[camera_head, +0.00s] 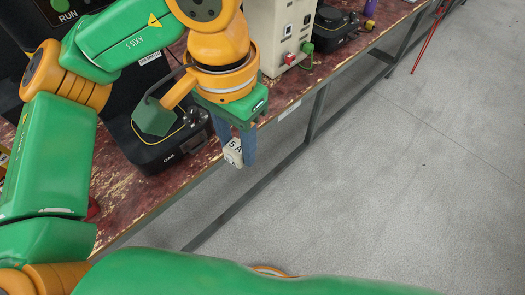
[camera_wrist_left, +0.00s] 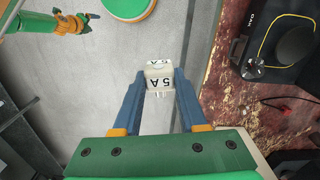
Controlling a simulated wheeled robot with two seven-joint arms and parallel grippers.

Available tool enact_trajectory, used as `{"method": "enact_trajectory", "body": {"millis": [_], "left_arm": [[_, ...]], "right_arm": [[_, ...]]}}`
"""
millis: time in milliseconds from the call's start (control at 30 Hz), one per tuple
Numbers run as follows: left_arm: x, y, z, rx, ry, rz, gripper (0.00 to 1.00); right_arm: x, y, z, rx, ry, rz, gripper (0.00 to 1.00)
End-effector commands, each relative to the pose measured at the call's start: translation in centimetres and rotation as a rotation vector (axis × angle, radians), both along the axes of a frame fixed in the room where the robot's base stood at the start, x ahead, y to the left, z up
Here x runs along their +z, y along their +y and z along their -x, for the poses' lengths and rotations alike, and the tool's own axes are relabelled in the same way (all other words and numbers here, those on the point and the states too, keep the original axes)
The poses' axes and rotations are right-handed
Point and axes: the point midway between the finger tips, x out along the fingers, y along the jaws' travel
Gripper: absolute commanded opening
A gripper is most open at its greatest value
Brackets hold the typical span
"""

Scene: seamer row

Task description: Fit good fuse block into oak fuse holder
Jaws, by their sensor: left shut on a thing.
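The fuse block (camera_head: 233,153) is a small white block marked 5 A. My left gripper (camera_head: 240,148) is shut on it and holds it off the front side of the bench, above the floor. In the left wrist view the block (camera_wrist_left: 158,76) sits between the fingertips, with small prongs on its near side. The oak fuse holder (camera_head: 160,155) is a black box marked OAK on the bench, left of the gripper and apart from the block. My arm hides part of it. A black box with a yellow line (camera_wrist_left: 283,70) shows in the left wrist view. My right gripper's jaws cannot be made out.
The worn red bench (camera_head: 125,200) has a grey metal frame along its front edge. A cream box (camera_head: 280,30) with a red and a green part stands farther along. Another black unit (camera_head: 335,28) is beyond it.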

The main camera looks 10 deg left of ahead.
Motion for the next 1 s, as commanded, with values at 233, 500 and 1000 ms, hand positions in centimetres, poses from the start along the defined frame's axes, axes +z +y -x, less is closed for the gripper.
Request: {"method": "enact_trajectory", "body": {"millis": [233,500,1000], "left_arm": [[1.0,1.0,0.2,0.111,0.001,0.000,0.00],[1.0,0.5,0.1,0.129,0.002,-0.001,0.00],[1.0,-7.1,-2.3,0.505,0.000,-0.001,0.00]], "right_arm": [[0.0,0.0,0.0,0.000,0.000,0.000,0.86],[0.0,0.0,0.0,0.000,0.000,0.001,0.86],[0.0,-0.2,0.0,0.001,0.000,0.003,0.86]]}}
